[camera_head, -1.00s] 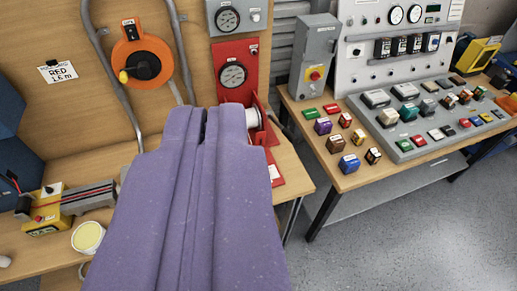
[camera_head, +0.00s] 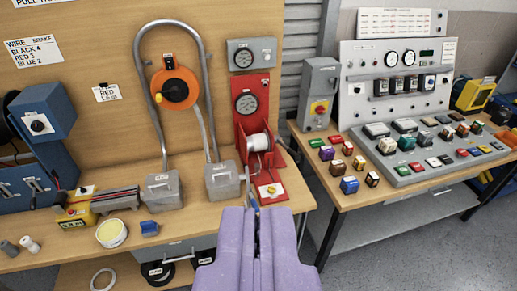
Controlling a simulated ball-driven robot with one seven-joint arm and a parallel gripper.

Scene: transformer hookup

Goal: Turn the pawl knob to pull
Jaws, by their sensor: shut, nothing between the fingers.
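My purple gripper (camera_head: 251,214) is at the bottom centre, shut and empty, its tips pointing toward the bench. Just beyond its tips in the picture stands a red unit (camera_head: 245,123) with a round gauge, a white spool (camera_head: 259,142) and a small yellow knob (camera_head: 272,188) on its base plate. A black knob (camera_head: 38,125) on a white plate sits on the blue machine at the left. The labels are too small to read, so I cannot tell which knob is the pawl knob. My gripper appears apart from all knobs.
An orange reel (camera_head: 176,88) hangs on the wooden backboard, framed by a grey pipe. A second table (camera_head: 345,183) with coloured buttons stands at the right, past a gap.

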